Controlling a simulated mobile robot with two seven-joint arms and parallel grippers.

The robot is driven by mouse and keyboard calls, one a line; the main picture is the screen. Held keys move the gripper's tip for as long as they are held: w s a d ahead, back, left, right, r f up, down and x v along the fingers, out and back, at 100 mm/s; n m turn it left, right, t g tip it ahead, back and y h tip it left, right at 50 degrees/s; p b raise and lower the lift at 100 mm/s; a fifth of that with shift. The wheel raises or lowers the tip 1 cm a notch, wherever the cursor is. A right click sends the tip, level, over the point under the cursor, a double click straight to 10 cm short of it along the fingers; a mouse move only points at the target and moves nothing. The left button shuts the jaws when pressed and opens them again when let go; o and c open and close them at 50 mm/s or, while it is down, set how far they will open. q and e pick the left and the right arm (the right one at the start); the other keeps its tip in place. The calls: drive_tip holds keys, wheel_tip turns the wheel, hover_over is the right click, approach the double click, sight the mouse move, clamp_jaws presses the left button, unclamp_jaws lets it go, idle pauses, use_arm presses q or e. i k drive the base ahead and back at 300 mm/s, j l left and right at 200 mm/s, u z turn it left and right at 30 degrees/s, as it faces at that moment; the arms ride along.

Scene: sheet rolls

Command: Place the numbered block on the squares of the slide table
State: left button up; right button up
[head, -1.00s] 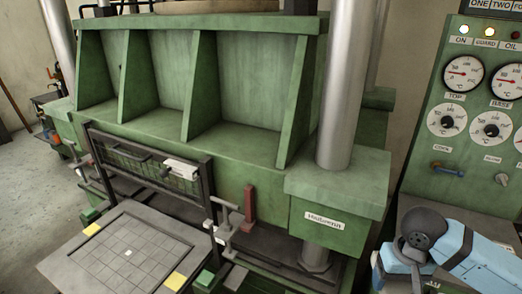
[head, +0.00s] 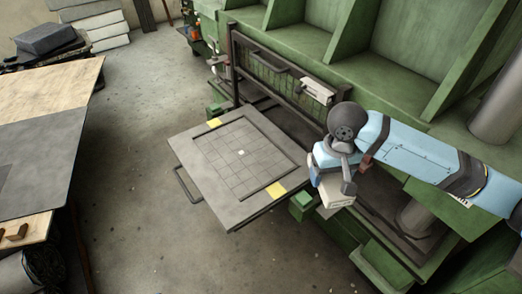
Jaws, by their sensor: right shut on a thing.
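The slide table (head: 205,190) is a grey plate pulled out in front of the green press, with a framed grid of squares (head: 225,145) on top. A small white mark lies near the grid's middle, and two yellow patches sit at the frame's corners. My right gripper (head: 334,188) is to the right of the slide table, beyond its edge. It is shut on a pale block (head: 335,198), taken to be the numbered block. The gripper partly covers it, and no number can be read. My left gripper is out of view.
The press's dark guard frame (head: 235,68) stands behind the slide table. A green box (head: 302,205) is by its right corner. A grey-topped workbench (head: 40,140) stands at left, with clear concrete floor (head: 135,150) between.

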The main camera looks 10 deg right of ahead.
sight(241, 152)
drive_tip(key=i+j, duration=0.25)
drive_tip(key=i, duration=0.15)
drive_tip(key=i+j+u, duration=0.15)
drive_tip(key=i+j, duration=0.35)
drive_tip(key=i, duration=0.35)
drive_tip(key=u, duration=0.05)
